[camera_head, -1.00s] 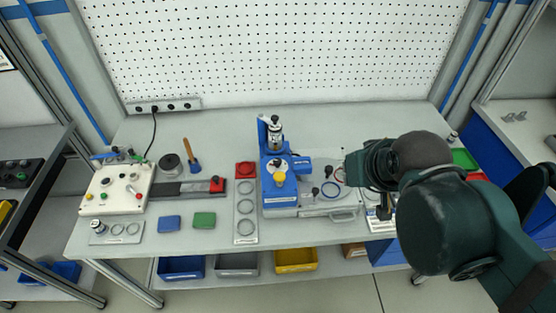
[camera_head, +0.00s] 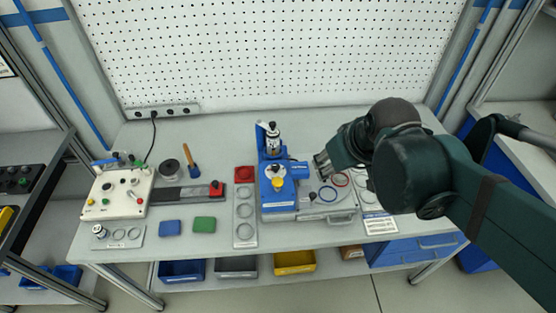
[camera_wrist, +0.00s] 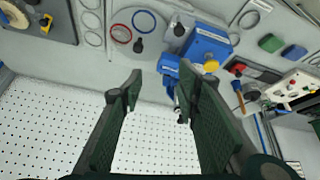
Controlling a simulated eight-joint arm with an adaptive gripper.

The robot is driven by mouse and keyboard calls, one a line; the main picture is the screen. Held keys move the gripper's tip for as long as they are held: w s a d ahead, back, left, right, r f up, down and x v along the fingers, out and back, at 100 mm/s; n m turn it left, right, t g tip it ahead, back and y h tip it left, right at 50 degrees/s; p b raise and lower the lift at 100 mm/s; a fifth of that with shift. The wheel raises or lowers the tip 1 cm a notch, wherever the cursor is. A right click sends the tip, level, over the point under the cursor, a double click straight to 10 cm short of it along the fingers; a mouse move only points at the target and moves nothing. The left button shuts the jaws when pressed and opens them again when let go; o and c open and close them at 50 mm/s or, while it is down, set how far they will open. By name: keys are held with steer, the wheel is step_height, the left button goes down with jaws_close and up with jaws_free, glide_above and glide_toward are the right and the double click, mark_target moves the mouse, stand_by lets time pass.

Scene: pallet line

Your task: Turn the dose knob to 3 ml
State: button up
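The blue dosing station (camera_head: 270,200) stands at the middle of the bench. The dial's marks and setting are too small to read. The station (camera_wrist: 207,42) and yellow knob (camera_wrist: 210,66) also show in the wrist view. My gripper (camera_head: 322,162) is to the right of the station, apart from the knob. In the wrist view its two fingers (camera_wrist: 161,88) are spread, with nothing between them.
A clear plate with a red ring (camera_head: 341,179) and a blue ring (camera_head: 328,193) lies right of the station. A black-knobbed part (camera_head: 312,196) stands there. A control box (camera_head: 115,193) is at the left. Blue and green blocks lie between on open bench.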

steer(key=w+a+n+g+y+p, duration=0.1)
steer(key=w+a+n+g+p, duration=0.1)
steer(key=w+a+n+p, duration=0.3)
steer(key=n+g+y+p, duration=0.2)
steer(key=n, duration=0.3)
glide_toward(276, 165)
steer(key=shift+s+a+f, duration=0.1)
steer(key=shift+a+f, duration=0.05)
steer(key=shift+f, duration=0.15)
stand_by(0.5)
steer(key=shift+x, duration=3.75)
steer(key=shift+c, duration=0.4)
steer(key=c, duration=0.8)
